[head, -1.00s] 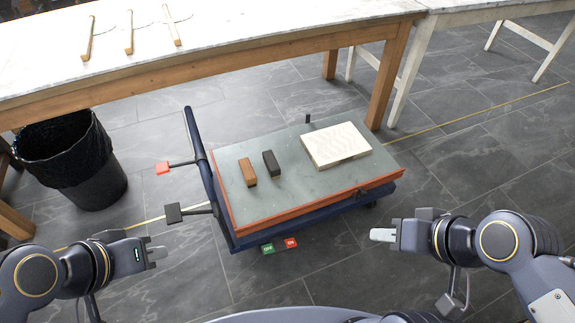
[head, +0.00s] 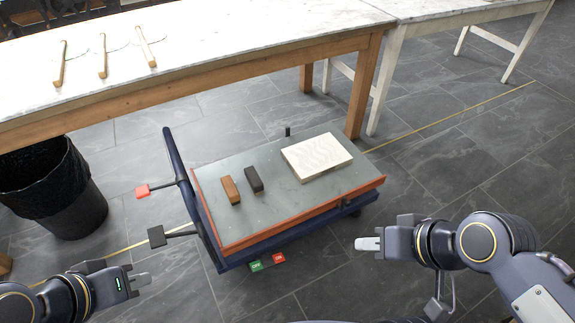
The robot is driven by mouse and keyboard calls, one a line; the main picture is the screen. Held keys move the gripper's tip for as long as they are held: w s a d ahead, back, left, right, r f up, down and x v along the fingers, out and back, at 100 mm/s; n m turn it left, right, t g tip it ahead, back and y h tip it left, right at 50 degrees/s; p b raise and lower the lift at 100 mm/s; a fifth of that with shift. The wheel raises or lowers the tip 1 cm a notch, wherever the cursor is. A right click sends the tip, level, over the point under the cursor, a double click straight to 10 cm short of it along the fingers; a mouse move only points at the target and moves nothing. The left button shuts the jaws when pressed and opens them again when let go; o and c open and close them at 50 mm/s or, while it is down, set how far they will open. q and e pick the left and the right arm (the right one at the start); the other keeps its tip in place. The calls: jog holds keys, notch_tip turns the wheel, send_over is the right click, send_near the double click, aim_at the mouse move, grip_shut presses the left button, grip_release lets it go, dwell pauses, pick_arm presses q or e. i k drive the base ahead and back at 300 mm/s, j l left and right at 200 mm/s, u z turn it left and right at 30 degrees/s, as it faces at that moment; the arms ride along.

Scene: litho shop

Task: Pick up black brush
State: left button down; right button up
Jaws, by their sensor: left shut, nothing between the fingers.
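The black brush (head: 254,180) is a small dark block lying on the grey top of a low cart (head: 275,205). A brown block (head: 230,190) of similar size lies just to its left. My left gripper (head: 142,281) is at the lower left, shut and empty, well apart from the cart. My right gripper (head: 368,244) is to the right of the cart's front edge, apart from the brush. Its fingers are seen edge-on, so I cannot tell whether it is open or shut.
A pale slab (head: 316,157) lies on the cart to the right of the brush. The cart has a dark blue handle (head: 174,150) on its left and red and green pedals in front. A table (head: 200,50) stands behind. A black bin (head: 60,195) is at left.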

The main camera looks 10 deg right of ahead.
aim_at(255, 182)
jog(key=i+j+u, duration=0.65)
jog(key=u, duration=0.15)
jog(key=i, duration=0.1)
